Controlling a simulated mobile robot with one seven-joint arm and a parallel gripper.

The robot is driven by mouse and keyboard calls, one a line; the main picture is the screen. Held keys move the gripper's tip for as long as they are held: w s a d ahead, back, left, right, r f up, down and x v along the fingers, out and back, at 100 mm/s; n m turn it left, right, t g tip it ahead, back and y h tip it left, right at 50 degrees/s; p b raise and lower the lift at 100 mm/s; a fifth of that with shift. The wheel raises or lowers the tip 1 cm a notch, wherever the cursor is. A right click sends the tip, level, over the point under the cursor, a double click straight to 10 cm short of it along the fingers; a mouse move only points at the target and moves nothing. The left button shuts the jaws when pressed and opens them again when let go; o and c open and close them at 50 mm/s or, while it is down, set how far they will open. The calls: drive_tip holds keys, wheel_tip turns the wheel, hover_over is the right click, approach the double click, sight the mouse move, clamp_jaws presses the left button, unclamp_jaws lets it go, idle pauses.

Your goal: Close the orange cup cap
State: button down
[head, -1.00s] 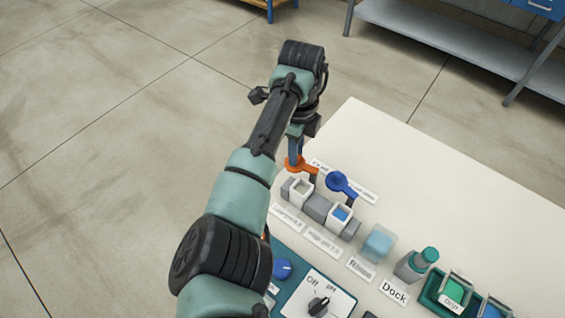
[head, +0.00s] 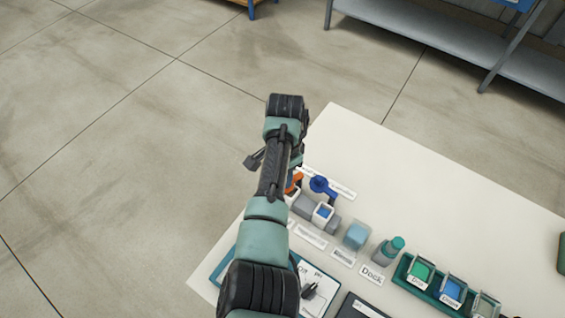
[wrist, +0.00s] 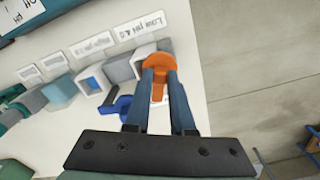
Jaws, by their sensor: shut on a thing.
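The orange cap (wrist: 159,64) is a round disc with a narrow arm, seen in the wrist view between my fingertips. My gripper (wrist: 158,75) is shut on it, one finger on each side. The cap lies at the end of the grey cup block (wrist: 122,70), by the "Low pH 4.0" label (wrist: 140,26). My fingers hide part of the cup there, so I cannot tell whether the cap sits flat on its rim. In the head view, a bit of the orange cap (head: 293,183) shows beside my arm, which hides my fingers and that cup.
The blue cap (head: 323,186) stands swung away from its open cup (head: 322,214). A light-blue rinse block (head: 356,236), a green-capped bottle (head: 389,250) and a green tray (head: 403,268) stand along the white table. The table's far side is bare.

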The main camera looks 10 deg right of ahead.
drive_tip(key=shift+s+d+r+n+p, duration=0.1)
drive_tip(key=shift+s+d+n+p, duration=0.25)
drive_tip(key=shift+n, duration=0.4)
drive_tip(key=shift+s+f+n+p, duration=0.1)
drive_tip(key=shift+n+p, duration=0.35)
drive_tip(key=shift+n, duration=0.35)
drive_tip(key=shift+s+d+r+n+p, duration=0.1)
drive_tip(key=shift+s+d+n+p, duration=0.25)
drive_tip(key=shift+n, duration=0.4)
drive_tip(key=shift+a, duration=0.1)
drive_tip(key=c, duration=0.8)
unclamp_jaws()
drive_tip(key=shift+o, duration=0.2)
wheel_tip(320, 180, up, 13)
